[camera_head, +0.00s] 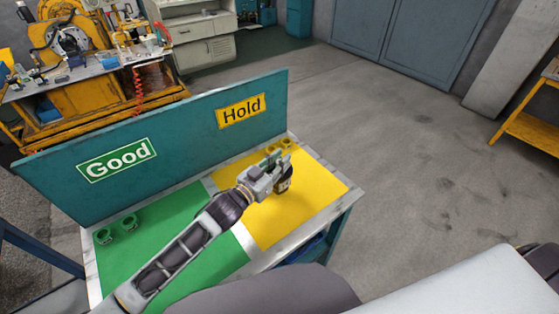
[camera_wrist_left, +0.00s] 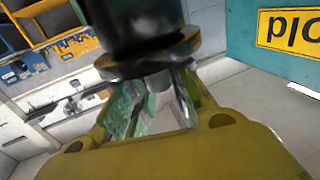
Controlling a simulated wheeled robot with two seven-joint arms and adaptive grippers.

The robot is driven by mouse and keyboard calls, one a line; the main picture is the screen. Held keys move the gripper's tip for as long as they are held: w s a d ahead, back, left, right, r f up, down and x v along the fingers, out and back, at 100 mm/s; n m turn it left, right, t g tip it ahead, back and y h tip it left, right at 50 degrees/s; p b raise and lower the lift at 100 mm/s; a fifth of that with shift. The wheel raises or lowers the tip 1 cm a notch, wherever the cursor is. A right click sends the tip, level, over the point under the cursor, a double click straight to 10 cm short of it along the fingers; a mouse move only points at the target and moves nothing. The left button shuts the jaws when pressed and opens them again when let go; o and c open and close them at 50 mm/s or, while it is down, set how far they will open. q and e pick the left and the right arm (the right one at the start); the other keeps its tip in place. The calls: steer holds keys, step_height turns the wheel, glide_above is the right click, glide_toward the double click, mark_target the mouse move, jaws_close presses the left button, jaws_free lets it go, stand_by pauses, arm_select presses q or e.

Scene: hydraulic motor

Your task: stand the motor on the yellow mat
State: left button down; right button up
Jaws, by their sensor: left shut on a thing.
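The motor (camera_head: 285,187) is a small dark body with a pale patch, in the head view over the yellow mat (camera_head: 317,198). My left gripper (camera_head: 277,173) is shut on it from above and hides its upper part. The motor looks roughly upright, but I cannot tell whether its base touches the mat. In the left wrist view a dark round part (camera_wrist_left: 140,30) fills the top, close to the camera, and a yellow part with holes fills the bottom. My right gripper is not in view.
A teal board with a green "Good" sign (camera_head: 117,160) and a yellow "Hold" sign (camera_head: 241,111) stands behind the mats. The green mat (camera_head: 165,250) lies left, with two green ring-like parts (camera_head: 129,222). Small yellow parts (camera_head: 285,143) stand at the yellow mat's back edge. The mat's right side is clear.

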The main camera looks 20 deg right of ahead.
arm_select(q)
steer(key=shift+r, duration=0.2)
steer(key=shift+f, duration=1.95)
steer(key=c, duration=1.3)
jaws_free()
steer(key=shift+s+f, duration=0.1)
steer(key=shift+f, duration=0.1)
steer(key=shift+a+r, duration=0.1)
steer(key=shift+a, duration=0.05)
steer(key=shift+v, duration=5.9)
